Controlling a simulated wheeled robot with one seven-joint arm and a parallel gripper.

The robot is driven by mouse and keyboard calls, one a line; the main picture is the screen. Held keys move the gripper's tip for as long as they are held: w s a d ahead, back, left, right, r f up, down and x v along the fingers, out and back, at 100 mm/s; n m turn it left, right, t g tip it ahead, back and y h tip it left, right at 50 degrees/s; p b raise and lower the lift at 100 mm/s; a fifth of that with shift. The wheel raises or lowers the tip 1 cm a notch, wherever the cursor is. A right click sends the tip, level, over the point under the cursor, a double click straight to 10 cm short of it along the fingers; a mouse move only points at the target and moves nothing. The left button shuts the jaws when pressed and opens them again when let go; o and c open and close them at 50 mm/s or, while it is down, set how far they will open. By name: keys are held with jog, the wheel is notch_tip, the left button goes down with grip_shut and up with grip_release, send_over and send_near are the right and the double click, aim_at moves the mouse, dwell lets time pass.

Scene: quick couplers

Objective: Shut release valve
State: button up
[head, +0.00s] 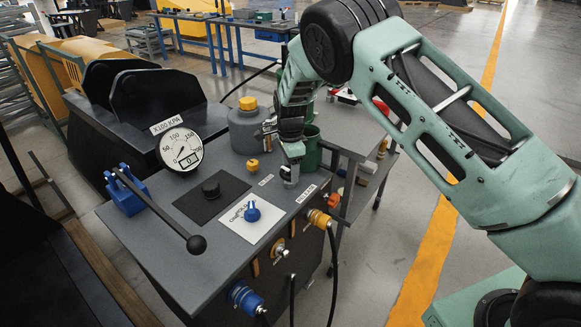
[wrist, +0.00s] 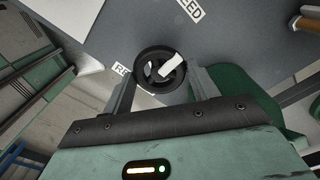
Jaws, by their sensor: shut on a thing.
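The release valve shows in the wrist view as a round black handwheel (wrist: 151,54) with a white mark across it, beside a partly hidden label starting "RE". My gripper (wrist: 162,78) has one finger on each side of the wheel and is shut on it. In the head view my gripper (head: 290,178) points down at the right part of the grey bench top (head: 225,240). There it hides most of the valve.
A long black lever (head: 165,215) with a ball end rises from a blue block (head: 125,190). A blue knob (head: 252,212) sits on a white plate, and a grey canister (head: 250,128) and green cup (head: 312,148) stand behind my gripper. Couplers and hoses line the front.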

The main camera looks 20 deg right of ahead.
jog(key=o, duration=1)
notch_tip(320, 180, up, 18)
jog(key=shift+f+b, duration=0.25)
jog(key=shift+b, duration=0.75)
jog(key=s+a+r+n+y, duration=0.1)
jog(key=s+a+n, duration=0.25)
jog(key=s, duration=0.35)
jog(key=s+a+r+n, duration=0.1)
jog(key=s+a+n, duration=0.2)
jog(key=s+n, duration=0.35)
jog(key=s+a+r+n+y, duration=0.1)
jog(key=s+a+n, duration=0.2)
jog(key=s, duration=0.6)
jog(key=s+d+f+n, duration=0.1)
jog(key=s+n, duration=0.3)
jog(key=s, duration=0.2)
jog(key=s+d+f+n+h, duration=0.1)
jog(key=s+n, duration=0.3)
jog(key=s, duration=0.3)
jog(key=s+f+n, duration=0.1)
jog(key=s+n, duration=0.3)
jog(key=s, duration=0.2)
jog(key=shift+s+d, duration=0.3)
jog(key=shift+d, duration=0.1)
